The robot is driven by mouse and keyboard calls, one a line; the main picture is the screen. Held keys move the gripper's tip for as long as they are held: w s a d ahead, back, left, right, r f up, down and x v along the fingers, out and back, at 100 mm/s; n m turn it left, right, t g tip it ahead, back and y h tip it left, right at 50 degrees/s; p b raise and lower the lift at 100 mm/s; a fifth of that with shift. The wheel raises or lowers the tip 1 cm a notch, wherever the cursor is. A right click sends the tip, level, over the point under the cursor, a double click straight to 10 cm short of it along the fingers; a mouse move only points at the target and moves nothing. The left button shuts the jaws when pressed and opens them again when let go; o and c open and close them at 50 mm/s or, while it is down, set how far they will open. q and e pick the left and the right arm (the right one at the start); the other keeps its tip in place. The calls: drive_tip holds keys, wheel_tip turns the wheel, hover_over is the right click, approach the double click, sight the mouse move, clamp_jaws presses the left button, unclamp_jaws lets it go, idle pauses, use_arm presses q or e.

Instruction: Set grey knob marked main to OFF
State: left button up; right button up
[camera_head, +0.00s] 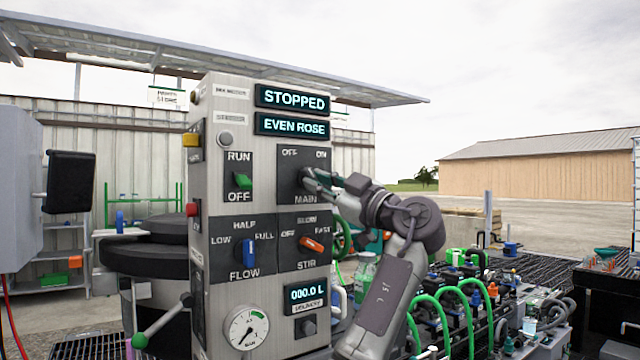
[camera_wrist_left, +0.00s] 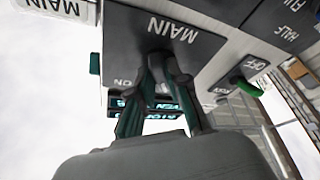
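The grey main knob (camera_wrist_left: 160,57) sits on a dark plate (camera_head: 287,160) marked OFF at upper left, ON at upper right and MAIN below. My left gripper (camera_head: 310,180) reaches this knob from the right in the head view and hides most of it. In the left wrist view, the panel is upside down and the two fingers of the gripper (camera_wrist_left: 163,72) close in on both sides of the knob, apparently gripping it. Which way the knob points is hard to tell. My right gripper is not in view.
A green RUN/OFF switch (camera_head: 243,181), blue flow knob (camera_head: 250,254) and orange stir knob (camera_head: 312,243) share the panel (camera_head: 225,300). Green hoses (camera_head: 460,291) stand right of my arm. A dark screen (camera_head: 70,182) is at left.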

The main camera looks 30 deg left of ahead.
use_arm(q)
drive_tip(key=o, duration=0.4)
drive_tip(key=v, duration=1.2)
drive_tip(key=shift+d, duration=0.1)
